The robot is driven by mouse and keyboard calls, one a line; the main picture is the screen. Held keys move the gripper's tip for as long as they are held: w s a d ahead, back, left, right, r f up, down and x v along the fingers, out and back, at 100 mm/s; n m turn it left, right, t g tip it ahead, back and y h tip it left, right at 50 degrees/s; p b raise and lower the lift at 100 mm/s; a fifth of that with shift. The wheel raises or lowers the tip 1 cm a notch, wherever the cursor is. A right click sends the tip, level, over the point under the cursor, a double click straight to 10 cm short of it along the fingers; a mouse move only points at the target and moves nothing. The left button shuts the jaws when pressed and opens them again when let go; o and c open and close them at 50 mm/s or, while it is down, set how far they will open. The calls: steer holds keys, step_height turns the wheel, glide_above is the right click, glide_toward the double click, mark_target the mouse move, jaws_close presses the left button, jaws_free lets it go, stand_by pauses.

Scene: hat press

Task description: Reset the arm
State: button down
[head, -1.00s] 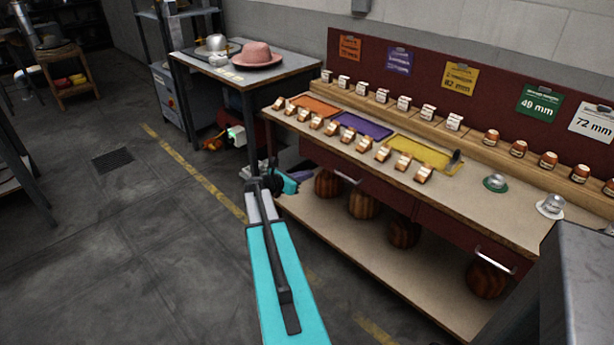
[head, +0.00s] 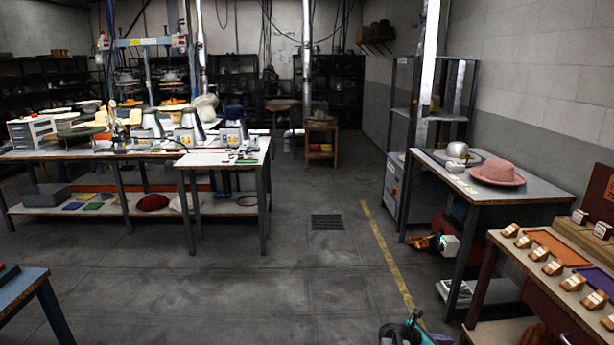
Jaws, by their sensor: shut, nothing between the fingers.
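My gripper (head: 398,333) shows only as a small dark and teal end of my arm at the bottom edge of the head view, right of centre. It is shut and holds nothing. The fingertips are too small and too cut off to make out. It is low, over the floor, to the left of the workbench at the right edge. The rest of my arm is out of the picture.
A metal table (head: 545,192) with a pink hat (head: 497,173) stands at the right. An orange tray (head: 555,246) lies on the workbench. A red and white machine (head: 448,243) sits low by that table. A long worktable (head: 214,160) stands left. The middle floor is clear.

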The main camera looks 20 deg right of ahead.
steer(key=s+a+f+m+y, duration=0.1)
steer(key=s+a+f+y, duration=0.15)
steer(key=a+f, duration=0.5)
steer(key=s+a+f+m+y, duration=0.1)
steer(key=s+a+f, duration=0.25)
steer(key=a, duration=0.75)
steer(key=s+a+f+y, duration=0.2)
steer(key=a+f, duration=0.5)
steer(key=a, duration=0.2)
steer(key=s+a+f+m+g+y, duration=0.2)
steer(key=s+a+m+y, duration=0.1)
steer(key=s+a+m, duration=0.5)
steer(key=s+a+f+m+g+y, duration=0.2)
steer(key=s+a+m, duration=0.6)
steer(key=s+a, duration=0.4)
steer(key=a+g+y, duration=0.1)
steer(key=a+y, duration=0.1)
steer(key=a, duration=0.1)
steer(key=shift+s+a+m, duration=0.2)
steer(key=shift+a+m, duration=0.05)
steer(key=shift+m, duration=0.15)
steer(key=shift+d+y, duration=0.15)
steer(key=shift+y, duration=0.1)
